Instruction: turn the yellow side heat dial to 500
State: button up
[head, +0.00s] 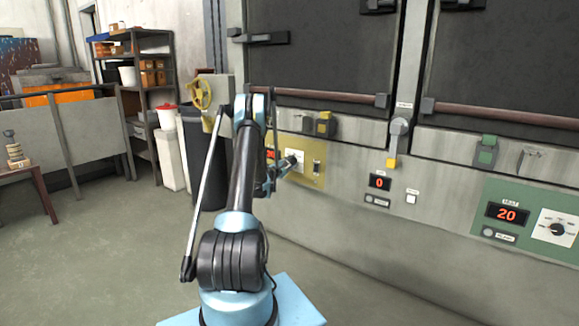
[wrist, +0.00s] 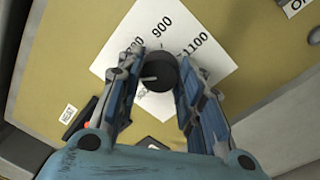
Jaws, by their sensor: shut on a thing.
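The yellow heat panel (head: 313,178) is on the furnace wall, beyond my arm in the head view. It fills much of the wrist view (wrist: 60,40). Its black dial knob (wrist: 160,70) sits on a white scale plate (wrist: 190,25) marked 900 and 1100, with another number partly hidden. A pale pointer line on the knob points left in the wrist view. My gripper (wrist: 158,74) is shut on the knob, one finger on each side; it also shows in the head view (head: 287,163). The panel's red readout (head: 270,153) is mostly hidden behind my arm.
A green panel (head: 490,205) at the right reads 20 and has its own dial (head: 557,228). A small middle readout (head: 380,183) shows 0. The floor at left is open.

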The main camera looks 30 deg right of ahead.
dwell(0.3)
jog(key=o, duration=1.1)
jog(key=v, duration=1.2)
jog(key=shift+f, duration=0.2)
